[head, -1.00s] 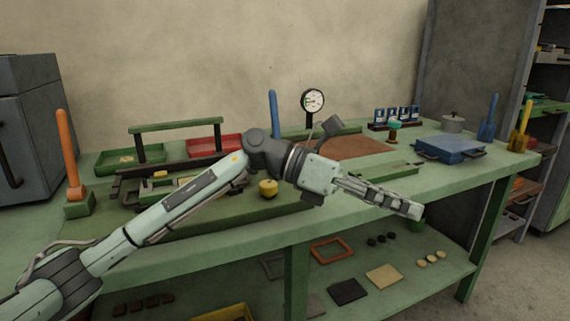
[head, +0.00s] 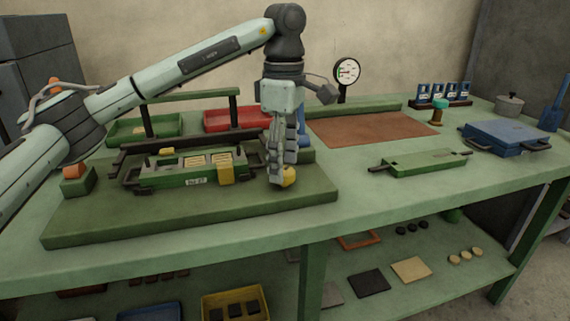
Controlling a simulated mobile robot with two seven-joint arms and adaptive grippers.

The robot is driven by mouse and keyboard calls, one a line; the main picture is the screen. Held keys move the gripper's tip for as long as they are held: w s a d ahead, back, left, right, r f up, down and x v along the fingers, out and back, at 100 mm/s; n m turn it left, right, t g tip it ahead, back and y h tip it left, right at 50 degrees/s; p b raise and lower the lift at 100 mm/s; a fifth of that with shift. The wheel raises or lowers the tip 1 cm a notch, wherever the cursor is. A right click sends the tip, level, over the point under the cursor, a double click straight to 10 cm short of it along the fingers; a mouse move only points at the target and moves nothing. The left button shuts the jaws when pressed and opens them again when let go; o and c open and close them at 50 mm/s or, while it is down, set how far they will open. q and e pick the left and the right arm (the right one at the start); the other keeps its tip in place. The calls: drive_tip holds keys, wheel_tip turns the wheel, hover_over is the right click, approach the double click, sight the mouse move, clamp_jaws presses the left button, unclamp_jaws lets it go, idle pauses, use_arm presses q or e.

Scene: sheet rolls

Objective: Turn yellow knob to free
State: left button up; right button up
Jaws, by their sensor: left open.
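The jaws are open; whether the fingers touch the knob cannot be told. A green machine body (head: 160,179) with a small label and a yellow block (head: 226,174) stands on the plate to the left of the knob. My right gripper is not in view.
Behind stand a red tray (head: 237,119), a green tray (head: 122,131) and a dial gauge (head: 347,71). An orange handle on a green block (head: 77,181) is at the left. A green bar tool (head: 425,163) and blue case (head: 503,139) lie to the right. The bench's front strip is clear.

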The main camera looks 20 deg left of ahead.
use_arm(q)
drive_tip(key=shift+f, duration=0.65)
drive_tip(key=c, duration=1.1)
drive_tip(key=shift+c, duration=0.2)
